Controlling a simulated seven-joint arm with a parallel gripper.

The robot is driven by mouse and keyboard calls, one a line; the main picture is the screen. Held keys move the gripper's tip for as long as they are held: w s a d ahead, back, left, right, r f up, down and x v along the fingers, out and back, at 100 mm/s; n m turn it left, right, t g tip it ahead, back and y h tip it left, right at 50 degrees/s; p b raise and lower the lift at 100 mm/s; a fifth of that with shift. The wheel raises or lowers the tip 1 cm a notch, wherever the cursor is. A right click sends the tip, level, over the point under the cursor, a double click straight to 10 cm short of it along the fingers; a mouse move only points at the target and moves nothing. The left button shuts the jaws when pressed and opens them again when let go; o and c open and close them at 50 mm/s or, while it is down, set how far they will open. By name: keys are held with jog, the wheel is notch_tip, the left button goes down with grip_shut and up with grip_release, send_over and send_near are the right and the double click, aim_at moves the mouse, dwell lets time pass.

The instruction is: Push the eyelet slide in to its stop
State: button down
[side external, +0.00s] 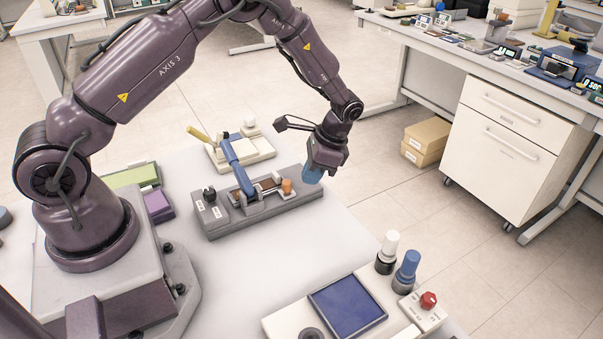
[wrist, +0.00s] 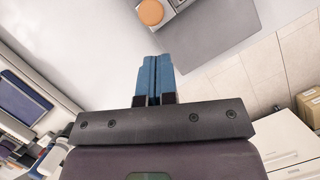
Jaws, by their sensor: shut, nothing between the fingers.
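The eyelet fixture is a long dark-grey block (side external: 226,224) on the white table in the side external view. It has a blue lever arm (side external: 238,164), a brown strip along its top and an orange round knob (side external: 287,186) near its right end, apparently on the slide. The knob also shows at the top of the wrist view (wrist: 151,12). My gripper (side external: 311,175) is just right of the knob at the block's right end. Its blue fingers are shut together and empty in the wrist view (wrist: 155,76), with a visible gap to the knob. The slide's stop cannot be made out.
Behind the block stands a cream fixture (side external: 262,152) with a yellow handle. Green (side external: 135,177) and purple (side external: 158,206) blocks lie left. In front are white and blue capped bottles (side external: 407,268), a blue pad (side external: 347,306) and a red button (side external: 428,300). The table between is clear.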

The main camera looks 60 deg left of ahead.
aim_at(283, 196)
jog(key=shift+s+a, duration=0.25)
jog(key=shift+s, duration=0.25)
jog(key=shift+s+a, duration=0.25)
jog(key=shift+s, duration=0.25)
jog(key=shift+s, duration=1.3)
